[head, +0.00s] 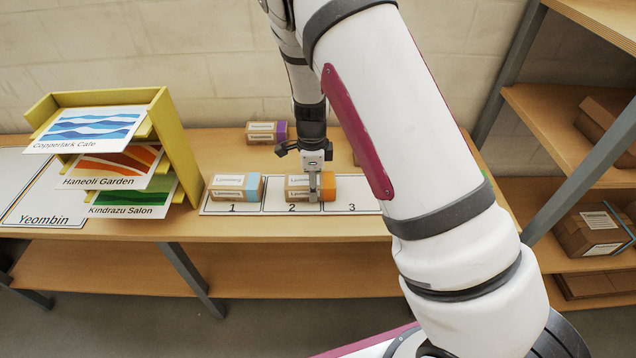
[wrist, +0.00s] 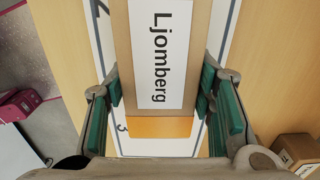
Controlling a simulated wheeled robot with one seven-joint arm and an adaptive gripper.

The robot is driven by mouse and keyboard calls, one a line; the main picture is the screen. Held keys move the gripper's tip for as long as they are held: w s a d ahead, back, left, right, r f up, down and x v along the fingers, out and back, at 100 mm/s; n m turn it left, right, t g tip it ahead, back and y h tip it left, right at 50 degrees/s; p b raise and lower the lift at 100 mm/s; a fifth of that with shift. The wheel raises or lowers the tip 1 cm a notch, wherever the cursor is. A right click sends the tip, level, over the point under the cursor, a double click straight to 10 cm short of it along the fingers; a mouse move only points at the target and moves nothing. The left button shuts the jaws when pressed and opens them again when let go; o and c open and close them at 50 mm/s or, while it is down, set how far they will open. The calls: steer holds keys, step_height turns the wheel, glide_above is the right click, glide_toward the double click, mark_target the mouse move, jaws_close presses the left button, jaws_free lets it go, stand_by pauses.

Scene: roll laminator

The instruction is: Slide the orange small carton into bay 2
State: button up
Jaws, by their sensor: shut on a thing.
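The orange small carton (head: 311,188) is a brown box with an orange end and a white label. It is at bay 2 (head: 291,208) of the white numbered strip. My gripper (head: 314,190) is shut on it from above. In the wrist view, the carton (wrist: 161,60) shows its "Ljomberg" label and orange end (wrist: 160,127) between the green finger pads of my gripper (wrist: 163,95). I cannot tell whether its underside touches the strip. A light-blue-ended carton (head: 236,187) stands in bay 1 to the left. Bay 3 (head: 352,207) looks empty where it shows.
A purple-ended carton (head: 266,132) stands behind on the table (head: 215,150). A yellow rack (head: 172,135) with printed sheets stands at the left, near a "Yeombin" sheet (head: 40,190). Shelves with boxes (head: 592,230) stand at the right. My arm hides the table's right part.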

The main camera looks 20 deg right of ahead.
mark_target(296, 180)
steer(key=shift+w+a, duration=0.2)
steer(key=shift+a, duration=0.45)
steer(key=shift+w+a, duration=0.2)
steer(key=shift+a, duration=0.5)
steer(key=shift+w+a, duration=0.2)
steer(key=shift+a, duration=0.45)
steer(key=o, duration=1.3)
steer(key=o, duration=0.5)
steer(key=shift+r+p, duration=1.3)
steer(key=shift+r, duration=1.7)
steer(key=shift+r, duration=0.1)
